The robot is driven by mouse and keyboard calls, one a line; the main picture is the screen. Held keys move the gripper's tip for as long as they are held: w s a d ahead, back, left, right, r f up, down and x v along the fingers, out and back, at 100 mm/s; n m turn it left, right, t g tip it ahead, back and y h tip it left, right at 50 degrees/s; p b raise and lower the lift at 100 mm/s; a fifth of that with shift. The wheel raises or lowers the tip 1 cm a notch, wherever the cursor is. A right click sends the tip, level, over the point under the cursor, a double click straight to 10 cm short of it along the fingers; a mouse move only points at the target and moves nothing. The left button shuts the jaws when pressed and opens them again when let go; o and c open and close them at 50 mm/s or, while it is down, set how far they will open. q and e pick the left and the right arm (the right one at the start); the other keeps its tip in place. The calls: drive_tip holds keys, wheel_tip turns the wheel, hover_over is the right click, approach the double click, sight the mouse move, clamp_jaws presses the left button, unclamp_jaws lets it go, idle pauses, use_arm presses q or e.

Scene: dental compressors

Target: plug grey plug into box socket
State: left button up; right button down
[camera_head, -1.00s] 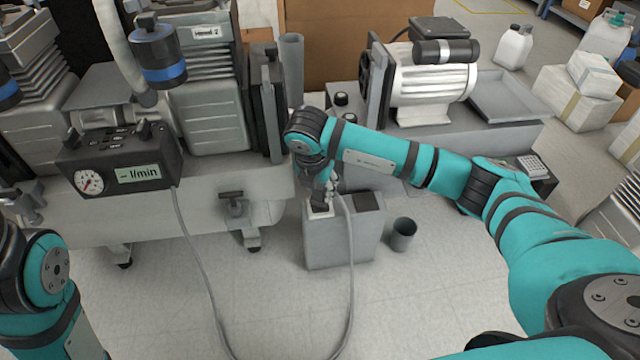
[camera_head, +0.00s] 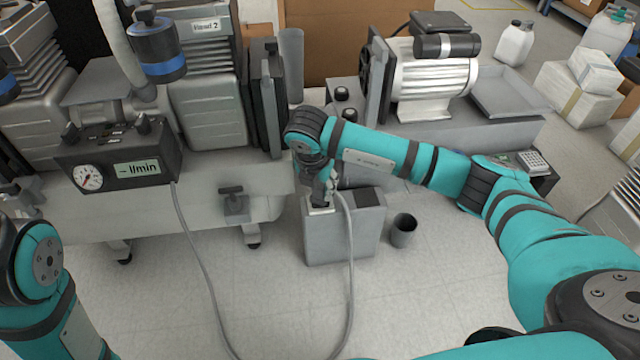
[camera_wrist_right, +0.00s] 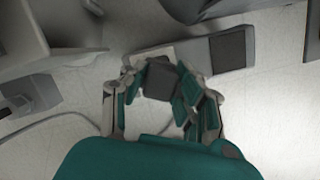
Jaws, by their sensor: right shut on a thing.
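The grey box (camera_head: 345,238) stands on the floor in the middle of the head view. A pale socket plate (camera_head: 318,211) is on its top left; it also shows in the right wrist view (camera_wrist_right: 139,56). My right gripper (camera_head: 322,194) points down over this plate. In the right wrist view its fingers (camera_wrist_right: 160,92) are shut on the dark grey plug (camera_wrist_right: 160,68), which overlaps the plate. I cannot tell whether the plug is seated or just above the plate. My left gripper (camera_head: 22,192) is only partly seen at the left edge, and its fingers are unclear.
A grey cable (camera_head: 350,290) loops over the floor from the l/min gauge box (camera_head: 120,158) to my right gripper. A dark cup (camera_head: 403,231) stands right of the grey box. Compressors (camera_head: 432,80) stand behind. The front floor is clear apart from the cable.

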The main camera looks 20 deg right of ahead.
idle(0.3)
drive_tip(key=shift+f, duration=0.35)
idle(0.8)
drive_tip(key=c, duration=0.9)
unclamp_jaws()
drive_tip(key=shift+o, duration=0.3)
drive_tip(key=o, duration=0.4)
